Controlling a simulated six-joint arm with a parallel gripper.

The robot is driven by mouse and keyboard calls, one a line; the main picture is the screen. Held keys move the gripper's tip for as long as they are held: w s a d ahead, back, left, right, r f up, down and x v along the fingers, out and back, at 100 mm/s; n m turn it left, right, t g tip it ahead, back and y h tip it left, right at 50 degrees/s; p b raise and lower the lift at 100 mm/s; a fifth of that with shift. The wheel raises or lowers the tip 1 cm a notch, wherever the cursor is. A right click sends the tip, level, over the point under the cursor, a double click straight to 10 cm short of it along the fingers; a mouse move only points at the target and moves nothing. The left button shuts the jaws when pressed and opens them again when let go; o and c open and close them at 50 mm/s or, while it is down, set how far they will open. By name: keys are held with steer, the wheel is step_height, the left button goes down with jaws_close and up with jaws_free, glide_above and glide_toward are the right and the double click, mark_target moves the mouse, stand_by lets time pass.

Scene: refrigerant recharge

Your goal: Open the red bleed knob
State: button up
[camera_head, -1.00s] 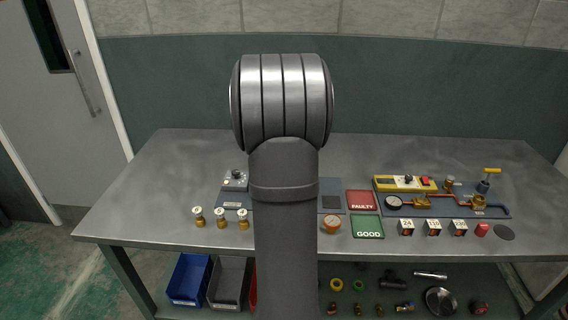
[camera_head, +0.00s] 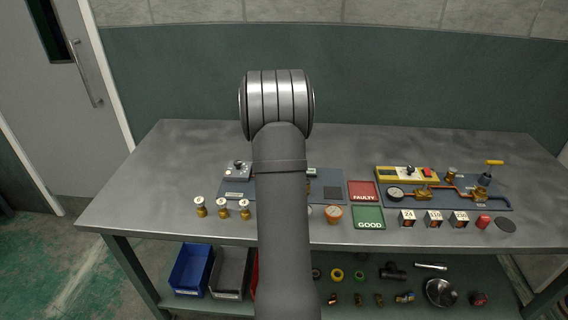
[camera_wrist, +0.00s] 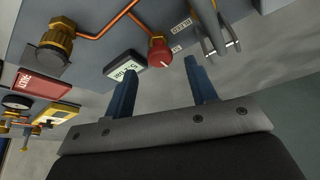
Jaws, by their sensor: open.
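The red bleed knob (camera_wrist: 158,50) shows in the wrist view, a round red cap on a blue-grey panel (camera_wrist: 92,15) beside a small labelled display (camera_wrist: 125,66). A copper pipe runs on the panel towards it. My gripper (camera_wrist: 160,68) is open and empty. Its two blue fingers point towards the panel, one on each side of the knob in the picture. The knob appears beyond the fingertips; I cannot tell the exact gap. In the head view my arm hides the knob and my gripper.
A brass fitting (camera_wrist: 57,38) and a grey metal fitting (camera_wrist: 216,32) stand on the panel near the knob. In the head view the FAULTY tile (camera_head: 363,192), GOOD tile (camera_head: 369,217) and a second panel (camera_head: 395,205) lie to the right. The left table end is clear.

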steer(key=shift+x, duration=1.5)
steer(key=c, duration=1)
steer(key=shift+o, duration=0.2)
